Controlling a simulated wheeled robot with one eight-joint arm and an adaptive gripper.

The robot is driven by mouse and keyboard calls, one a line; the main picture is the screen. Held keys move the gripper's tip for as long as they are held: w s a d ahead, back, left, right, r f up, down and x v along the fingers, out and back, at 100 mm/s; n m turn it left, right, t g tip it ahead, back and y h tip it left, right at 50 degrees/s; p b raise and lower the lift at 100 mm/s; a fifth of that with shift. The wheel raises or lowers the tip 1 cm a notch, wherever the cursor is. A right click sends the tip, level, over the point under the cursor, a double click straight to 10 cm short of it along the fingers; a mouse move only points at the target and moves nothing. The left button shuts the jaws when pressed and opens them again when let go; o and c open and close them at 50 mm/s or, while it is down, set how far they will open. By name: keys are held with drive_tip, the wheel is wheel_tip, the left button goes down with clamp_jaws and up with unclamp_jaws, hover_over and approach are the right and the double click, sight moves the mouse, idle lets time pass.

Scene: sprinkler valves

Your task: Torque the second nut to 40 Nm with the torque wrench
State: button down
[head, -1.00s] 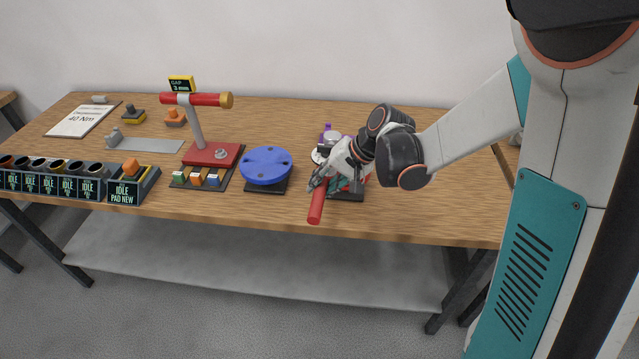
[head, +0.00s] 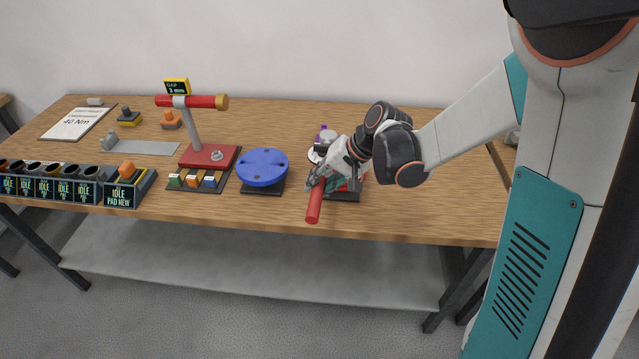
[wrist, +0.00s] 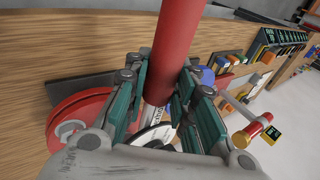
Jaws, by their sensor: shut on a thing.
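The torque wrench, with a red handle (head: 314,208), juts over the front part of the table. My gripper (head: 319,181) is shut around it near the handle's inner end, and the free end points toward the front edge. In the wrist view the red handle (wrist: 178,45) runs up between the teal-padded fingers (wrist: 162,85). A silver shaft (wrist: 155,116) continues below it toward a white disc with a dark rim (wrist: 150,138). A red round part (wrist: 75,115) lies beside the left finger. I cannot make out the second nut; my gripper and arm cover much of that spot.
A blue disc (head: 262,165) on a dark base stands just left of my gripper. Further left are a red stand with a crossbar and "GAP 3 mm" sign (head: 176,87), a row of holders marked IDLE (head: 60,188), and a paper reading 40 Nm (head: 76,123).

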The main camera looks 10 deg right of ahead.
drive_tip(key=shift+r+p, duration=0.65)
drive_tip(key=shift+r, duration=0.55)
drive_tip(key=shift+r+p, duration=1.75)
drive_tip(key=shift+r, duration=0.75)
